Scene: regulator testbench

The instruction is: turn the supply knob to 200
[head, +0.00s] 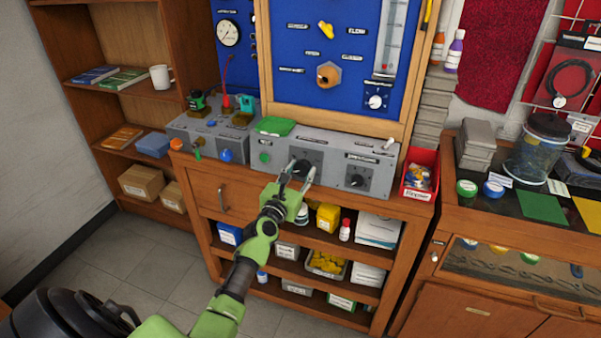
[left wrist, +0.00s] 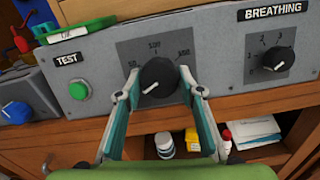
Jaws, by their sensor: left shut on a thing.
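The black supply knob (left wrist: 158,74) is on the sloped front of a grey test box (head: 325,160). Its dial plate has marks at left, top and right; their numbers are too blurred to read surely. A white line on the knob points to the lower left. My left gripper (left wrist: 160,83) has one finger on each side of the knob and is shut on it. In the head view, my left gripper (head: 300,175) reaches the same knob (head: 301,167) from below. My right gripper is not in view.
A second knob marked BREATHING (left wrist: 275,58) sits to the right on the same box. A green TEST button (left wrist: 79,90) is on the left. A green item (head: 275,126) lies on top. A red bin (head: 420,174) stands beside the box, and stocked shelves lie below.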

